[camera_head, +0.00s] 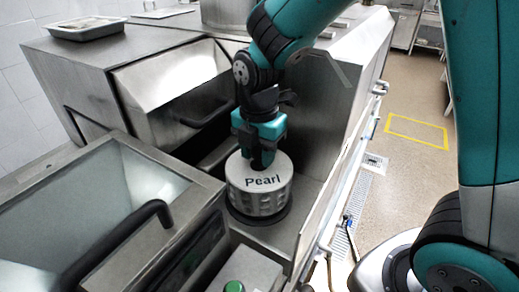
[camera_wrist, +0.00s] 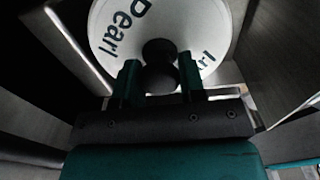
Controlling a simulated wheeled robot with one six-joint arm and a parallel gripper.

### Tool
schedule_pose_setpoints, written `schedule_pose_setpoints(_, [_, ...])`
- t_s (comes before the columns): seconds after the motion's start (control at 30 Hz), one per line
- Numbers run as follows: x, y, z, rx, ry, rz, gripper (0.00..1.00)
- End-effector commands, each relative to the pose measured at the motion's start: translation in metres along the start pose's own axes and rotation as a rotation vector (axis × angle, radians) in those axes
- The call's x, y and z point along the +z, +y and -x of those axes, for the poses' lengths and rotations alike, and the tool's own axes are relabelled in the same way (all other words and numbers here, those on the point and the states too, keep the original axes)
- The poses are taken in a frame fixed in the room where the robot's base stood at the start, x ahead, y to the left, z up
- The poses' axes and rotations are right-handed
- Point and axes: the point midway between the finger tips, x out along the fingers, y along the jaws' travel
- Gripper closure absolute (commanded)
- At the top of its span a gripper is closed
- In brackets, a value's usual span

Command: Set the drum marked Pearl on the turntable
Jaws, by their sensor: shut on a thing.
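The drum marked Pearl (camera_head: 259,197) is a light-topped perforated metal cylinder, upright in the steel bay at the centre of the head view. Its white top (camera_wrist: 203,25) fills the upper part of the wrist view. My gripper (camera_head: 263,161) is above the drum, its fingers (camera_wrist: 160,78) shut on the dark round knob at the middle of the top. A dark round disc (camera_head: 264,219), apparently the turntable, shows directly under the drum. I cannot tell whether the drum touches it. Most of the disc is hidden by the drum.
Steel walls close in on the drum. An open steel hopper with a dark handle (camera_head: 205,118) is behind left, and a lidded unit with a black bar handle (camera_head: 118,240) is front left. A green knob (camera_head: 234,287) is at the front. A tray (camera_head: 86,28) lies on the back-left top.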

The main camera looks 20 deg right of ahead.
Motion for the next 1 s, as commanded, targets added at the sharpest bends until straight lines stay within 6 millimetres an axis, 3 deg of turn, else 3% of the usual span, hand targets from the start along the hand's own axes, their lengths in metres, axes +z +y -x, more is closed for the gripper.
schedule_pose_setpoints(0.43, [0.0,0.0005,0.0006,0.002,-0.001,0.0,0.93])
schedule_pose_setpoints(0.47, [0.0,0.0005,0.0006,0.002,-0.001,0.0,0.6])
schedule_pose_setpoints(0.57, [0.0,0.0004,0.0005,0.002,-0.001,0.0,0.37])
schedule_pose_setpoints(0.6, [0.0,0.0004,0.0004,0.002,0.0,0.0,0.33])
schedule_pose_setpoints(0.77, [0.0,0.0002,0.0001,0.001,0.0,0.0,0.33])
schedule_pose_setpoints(0.9, [-0.0001,-0.0002,-0.0007,-0.001,0.0,0.0,0.05])
schedule_pose_setpoints(1.0, [-0.0001,-0.0001,-0.0006,-0.001,0.0,0.0,0.03])
